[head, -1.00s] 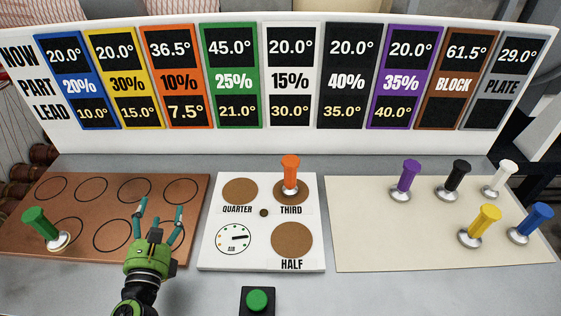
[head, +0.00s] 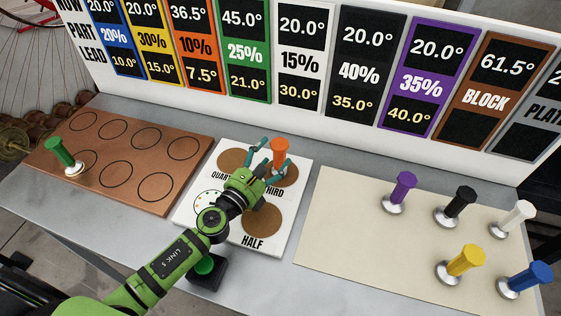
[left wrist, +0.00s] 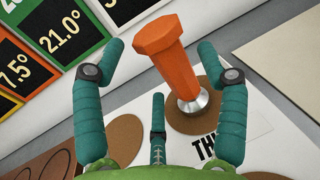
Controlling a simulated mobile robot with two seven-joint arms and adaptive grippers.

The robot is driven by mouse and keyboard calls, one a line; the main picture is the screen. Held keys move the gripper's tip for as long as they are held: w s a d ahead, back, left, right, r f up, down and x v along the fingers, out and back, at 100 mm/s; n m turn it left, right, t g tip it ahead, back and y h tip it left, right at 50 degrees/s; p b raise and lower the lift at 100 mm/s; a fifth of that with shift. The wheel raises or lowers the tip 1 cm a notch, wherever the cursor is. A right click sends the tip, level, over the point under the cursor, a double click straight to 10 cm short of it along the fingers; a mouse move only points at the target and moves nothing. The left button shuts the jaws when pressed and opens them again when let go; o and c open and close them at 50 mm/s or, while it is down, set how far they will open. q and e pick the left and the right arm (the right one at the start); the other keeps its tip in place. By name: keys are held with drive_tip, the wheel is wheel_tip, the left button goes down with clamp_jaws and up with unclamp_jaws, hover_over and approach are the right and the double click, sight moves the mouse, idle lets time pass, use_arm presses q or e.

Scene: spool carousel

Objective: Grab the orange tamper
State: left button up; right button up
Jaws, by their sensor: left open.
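The orange tamper (head: 280,150) stands upright on the THIRD circle of the white board (head: 300,172). In the left wrist view the orange tamper (left wrist: 168,58) stands between the spread teal fingers, its silver base on the brown circle. My left gripper (head: 268,153) is open and empty, right beside the tamper on its near left side. The left gripper also shows in the left wrist view (left wrist: 160,75). No finger is clearly touching the tamper. Part of its base is hidden by the fingers in the head view. My right gripper is not in view.
A green tamper (head: 64,156) stands on the copper plate (head: 150,190) at left. Purple (head: 402,188), black (head: 458,204), white (head: 516,216), yellow (head: 463,262) and blue (head: 530,276) tampers stand on the cream mat (head: 335,225). A sign panel (head: 330,112) rises behind. A green button (head: 205,266) is under my arm.

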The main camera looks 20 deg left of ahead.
sight(274, 155)
use_arm(q)
drive_tip(key=x, duration=0.2)
drive_tip(key=shift+w+d, duration=0.25)
drive_tip(key=shift+d, duration=0.05)
drive_tip(key=shift+w, duration=0.2)
drive_tip(key=shift+s, duration=0.1)
clamp_jaws()
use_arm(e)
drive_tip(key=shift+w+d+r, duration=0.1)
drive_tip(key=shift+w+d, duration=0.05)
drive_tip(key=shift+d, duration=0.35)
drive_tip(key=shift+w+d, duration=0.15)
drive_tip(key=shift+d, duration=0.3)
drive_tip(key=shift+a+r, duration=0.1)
